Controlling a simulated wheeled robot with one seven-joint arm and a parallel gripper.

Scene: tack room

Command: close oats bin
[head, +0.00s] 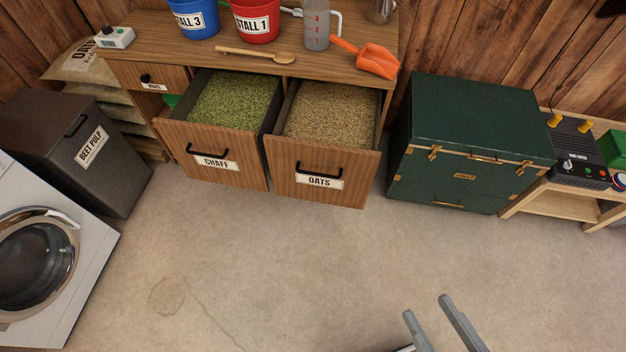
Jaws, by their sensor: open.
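The oats bin (321,186) is a wooden drawer with a black handle and an OATS label, in the head view. It is pulled out from the cabinet, and the oats (329,114) inside show from above. Beside it on the left, the chaff bin (212,161) is also pulled out, full of green chaff. My gripper (428,310) is at the bottom of the view, right of centre, with its two grey fingers apart and nothing seen between them. It is well apart from the oats bin, in front and to the right.
A green trunk (470,130) stands right of the cabinet. A dark beet pulp bin (80,155) and a white washer (50,265) stand at the left. The cabinet top (215,50) holds buckets, a jug, a wooden spoon and an orange scoop (370,58). The concrete floor (270,260) in front is clear.

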